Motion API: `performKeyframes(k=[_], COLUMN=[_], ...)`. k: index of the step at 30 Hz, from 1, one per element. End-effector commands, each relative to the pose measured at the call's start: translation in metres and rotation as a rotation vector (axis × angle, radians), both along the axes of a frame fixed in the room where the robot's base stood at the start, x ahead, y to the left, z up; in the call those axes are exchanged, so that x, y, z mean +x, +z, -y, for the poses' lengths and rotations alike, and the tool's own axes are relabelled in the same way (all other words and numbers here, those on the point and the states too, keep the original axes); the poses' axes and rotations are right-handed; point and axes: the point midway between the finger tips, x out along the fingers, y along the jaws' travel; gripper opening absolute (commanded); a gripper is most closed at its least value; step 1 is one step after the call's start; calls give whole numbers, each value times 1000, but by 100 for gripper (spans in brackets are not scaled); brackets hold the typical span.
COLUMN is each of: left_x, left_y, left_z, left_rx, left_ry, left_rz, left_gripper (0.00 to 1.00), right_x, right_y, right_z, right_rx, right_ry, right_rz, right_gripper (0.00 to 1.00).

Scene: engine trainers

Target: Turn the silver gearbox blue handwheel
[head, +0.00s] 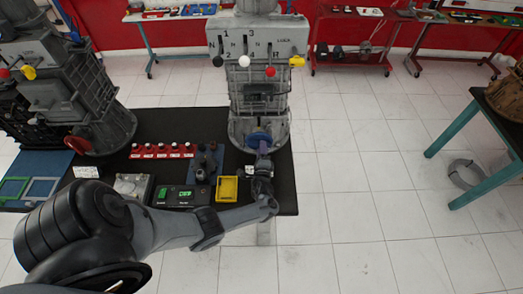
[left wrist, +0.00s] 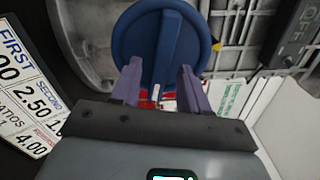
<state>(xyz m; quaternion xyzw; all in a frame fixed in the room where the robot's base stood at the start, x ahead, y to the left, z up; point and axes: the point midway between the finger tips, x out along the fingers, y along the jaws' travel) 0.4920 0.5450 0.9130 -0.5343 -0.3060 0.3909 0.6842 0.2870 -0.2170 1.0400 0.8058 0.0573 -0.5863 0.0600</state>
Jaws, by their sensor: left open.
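The silver gearbox (head: 258,85) stands upright on the black table in the head view. Its blue handwheel (head: 258,140) is low on its front. In the left wrist view the handwheel (left wrist: 150,50) is a blue disc with a raised bar across its middle. My left gripper (head: 262,163) is in front of the handwheel. In the left wrist view the gripper (left wrist: 158,75) is open, with one finger on each side of the bar's lower part. I cannot tell whether the fingers touch it. My right gripper is not in view.
A darker gearbox with a red handwheel (head: 79,142) stands left. A ratio card (left wrist: 25,95) is near the gripper.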

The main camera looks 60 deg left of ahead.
Motion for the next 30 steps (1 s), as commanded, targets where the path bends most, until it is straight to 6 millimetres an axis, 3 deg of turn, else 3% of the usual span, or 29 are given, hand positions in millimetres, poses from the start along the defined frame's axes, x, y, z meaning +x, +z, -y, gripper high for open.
performKeyframes(k=[8, 21, 30], left_x=[-10, -46, -55], left_y=[0, -1, 0], left_z=[17, 78, 93], left_rx=[-3, -2, 0], left_ry=[-2, -1, 0], left_rz=[-2, -1, 0], left_gripper=[45, 45, 45], right_x=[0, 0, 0], right_y=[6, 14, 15], right_z=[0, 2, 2], right_rx=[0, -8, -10], right_ry=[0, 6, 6], right_rz=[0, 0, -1], right_gripper=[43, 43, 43])
